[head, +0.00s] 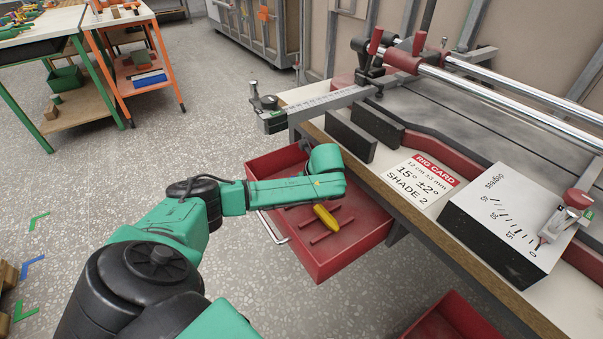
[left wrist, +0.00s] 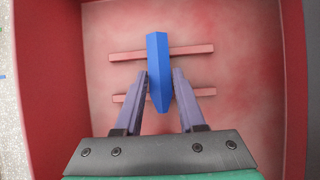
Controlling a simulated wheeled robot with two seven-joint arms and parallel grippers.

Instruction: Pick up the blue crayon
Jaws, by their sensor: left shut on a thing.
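The blue crayon (left wrist: 157,55) shows in the left wrist view, lying lengthwise across two red bars in the red drawer (left wrist: 260,120). My left gripper (left wrist: 162,75) has its two fingers on either side of the crayon's lower part and is shut on it. Whether the crayon is lifted off the bars I cannot tell. In the head view the open drawer (head: 335,262) hangs under the workbench; my left forearm and wrist reach over it and hide the fingers and the blue crayon. My right gripper is in neither view.
A yellow crayon-shaped thing (head: 325,217) lies in the drawer. The workbench above holds a rig card (head: 421,178), a dark block with a white angle-marked top (head: 510,220) and a rail with red clamps. Another red drawer (head: 452,318) is below right. The floor at left is mostly clear.

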